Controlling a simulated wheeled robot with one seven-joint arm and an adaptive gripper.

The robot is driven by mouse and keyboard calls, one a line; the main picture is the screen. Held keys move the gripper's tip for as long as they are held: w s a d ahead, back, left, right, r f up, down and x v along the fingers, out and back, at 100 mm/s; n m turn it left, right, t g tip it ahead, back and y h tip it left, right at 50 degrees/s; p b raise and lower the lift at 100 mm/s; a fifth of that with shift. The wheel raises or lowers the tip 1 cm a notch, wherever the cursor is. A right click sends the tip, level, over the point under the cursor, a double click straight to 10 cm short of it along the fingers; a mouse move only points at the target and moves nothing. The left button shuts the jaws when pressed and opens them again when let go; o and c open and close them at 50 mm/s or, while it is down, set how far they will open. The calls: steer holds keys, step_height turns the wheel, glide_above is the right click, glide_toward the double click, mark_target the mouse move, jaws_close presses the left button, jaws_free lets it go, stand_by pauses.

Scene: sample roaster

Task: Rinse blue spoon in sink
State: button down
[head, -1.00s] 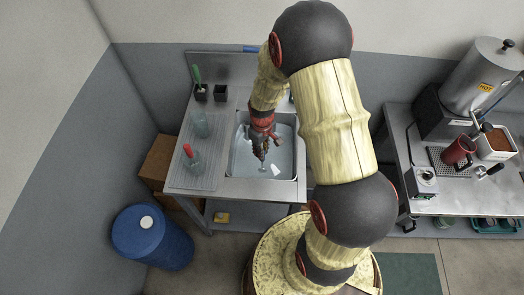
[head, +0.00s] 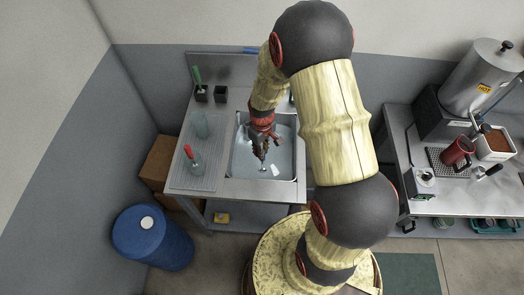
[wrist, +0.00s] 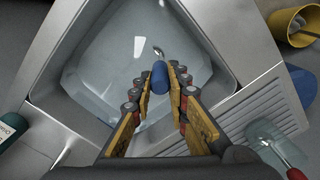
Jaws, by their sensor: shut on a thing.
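The blue spoon (wrist: 160,76) shows in the wrist view with its blue handle between the fingertips of my gripper (wrist: 161,84). Its metal bowl (wrist: 158,51) points away from me, over the water. In the head view my gripper (head: 262,143) is over the sink (head: 232,171), pointing down, and the spoon bowl shows small below it. The sink basin (wrist: 62,95) holds clear water. I cannot tell whether the spoon bowl is under the surface. My fingers hide part of the handle.
A blue barrel (head: 152,238) stands front left. A bench with a red jug (head: 457,153) is right.

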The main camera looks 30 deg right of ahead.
step_height(320, 180, up, 13)
steer(key=p, duration=0.8)
stand_by(0.6)
stand_by(0.4)
steer(key=shift+r+p, duration=1.5)
steer(key=shift+r, duration=0.4)
